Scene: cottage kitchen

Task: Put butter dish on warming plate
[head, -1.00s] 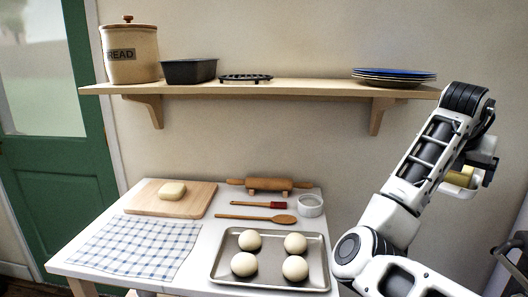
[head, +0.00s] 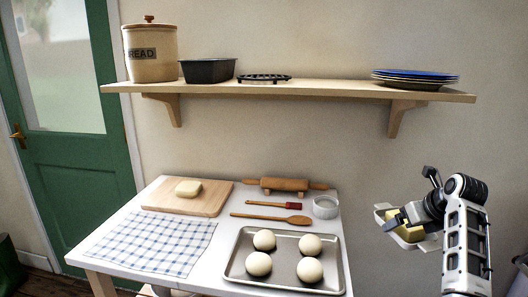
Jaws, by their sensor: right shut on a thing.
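The butter dish (head: 408,232), a pale dish with a yellow block in it, is held by my right gripper (head: 398,220) at the right of the head view. The gripper is shut on it, in the air to the right of the table and below the shelf. The fingers and arm hide part of the dish. I cannot identify a warming plate for certain; a black slatted trivet (head: 265,78) lies on the shelf between the dark loaf tin and the stacked plates. My left gripper is not in view.
The shelf (head: 330,89) holds a bread crock (head: 150,52), loaf tin (head: 207,71) and blue-topped plates (head: 415,78). The table carries a board (head: 215,200) with a pale block, a checked cloth (head: 165,243), rolling pin (head: 285,185), ramekin (head: 325,207) and tray (head: 283,281) of dough balls.

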